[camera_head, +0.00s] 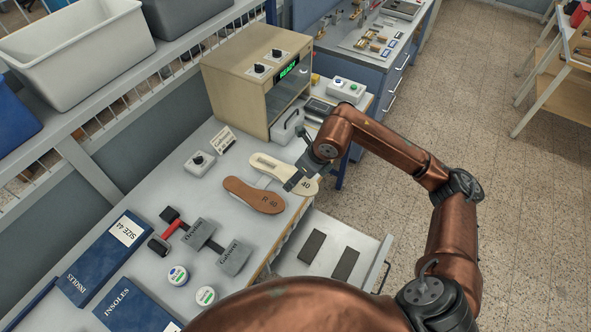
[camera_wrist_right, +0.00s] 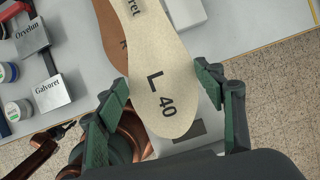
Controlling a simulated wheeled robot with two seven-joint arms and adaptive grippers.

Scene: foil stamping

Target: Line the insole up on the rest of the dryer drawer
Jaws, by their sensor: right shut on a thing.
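The cream insole (camera_head: 268,162) marked "L 40" is in my right gripper (camera_head: 298,182), at the table's right edge. In the right wrist view the insole (camera_wrist_right: 158,75) runs between the two green-dark fingers (camera_wrist_right: 165,90), its heel end toward the palm. A brown insole (camera_head: 253,196) marked 40 lies beside it on the table and is partly hidden behind it in the wrist view. The dryer drawer (camera_head: 375,245) is pulled out below the table edge, with two dark rest strips (camera_head: 312,246) bare in it. My left gripper is not seen.
A beige machine (camera_head: 255,85) with a READY display stands behind the insoles. Stamps (camera_head: 199,234), small tins (camera_head: 178,276) and blue insole boxes (camera_head: 104,256) lie to the left. A switch box (camera_head: 199,163) stands near the sign. Floor to the right is open.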

